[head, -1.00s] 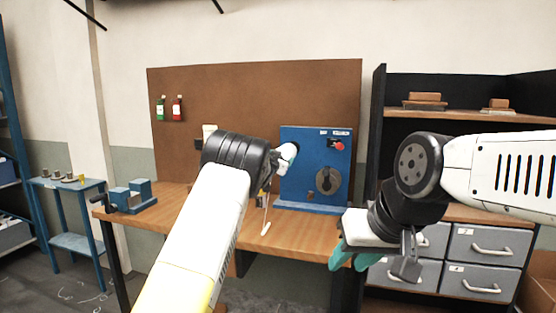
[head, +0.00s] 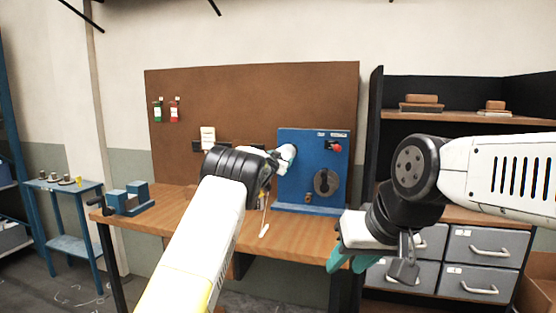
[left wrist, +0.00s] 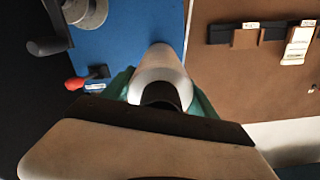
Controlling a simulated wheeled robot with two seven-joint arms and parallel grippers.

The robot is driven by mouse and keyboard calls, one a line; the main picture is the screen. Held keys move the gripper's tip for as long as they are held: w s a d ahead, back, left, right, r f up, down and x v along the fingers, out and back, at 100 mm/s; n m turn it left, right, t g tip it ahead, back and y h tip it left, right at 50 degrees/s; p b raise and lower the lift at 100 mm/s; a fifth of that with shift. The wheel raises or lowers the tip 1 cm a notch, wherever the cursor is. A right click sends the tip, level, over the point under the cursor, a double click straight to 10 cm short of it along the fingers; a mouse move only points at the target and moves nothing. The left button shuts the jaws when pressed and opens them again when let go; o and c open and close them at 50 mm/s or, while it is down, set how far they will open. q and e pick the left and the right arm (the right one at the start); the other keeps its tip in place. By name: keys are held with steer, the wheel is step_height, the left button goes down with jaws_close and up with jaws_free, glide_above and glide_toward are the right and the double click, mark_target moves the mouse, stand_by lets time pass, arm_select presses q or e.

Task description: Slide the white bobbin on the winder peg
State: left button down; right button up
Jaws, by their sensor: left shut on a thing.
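The white bobbin (left wrist: 160,68) is between the teal fingers of my left gripper (left wrist: 160,92), which is shut on it. In the head view the bobbin (head: 288,152) is a small pale shape at the left edge of the blue winder (head: 306,160). In the left wrist view the bobbin's far end lies against the blue panel (left wrist: 125,40) in the picture; I cannot tell whether it touches. The winder peg is not visible. My right gripper (head: 350,258) hangs at the right, in front of the drawers, apart from the winder; its opening is unclear.
The winder has a red knob (head: 334,146) and a dark round crank (head: 326,182). The wooden table (head: 300,229) is largely clear in front of it. A blue clamp-like fixture (head: 128,199) stands at the left. Grey drawers (head: 487,243) stand at the right.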

arm_select(q)
steer(key=shift+w+d+r, duration=0.1)
steer(key=shift+w+d, duration=0.1)
steer(key=shift+w, duration=0.15)
steer(key=shift+c, duration=0.8)
jaws_free()
steer(key=shift+f, duration=0.2)
steer(key=shift+s, duration=0.15)
steer(key=v, duration=0.7)
steer(key=shift+s, duration=0.25)
steer(key=shift+r, duration=0.1)
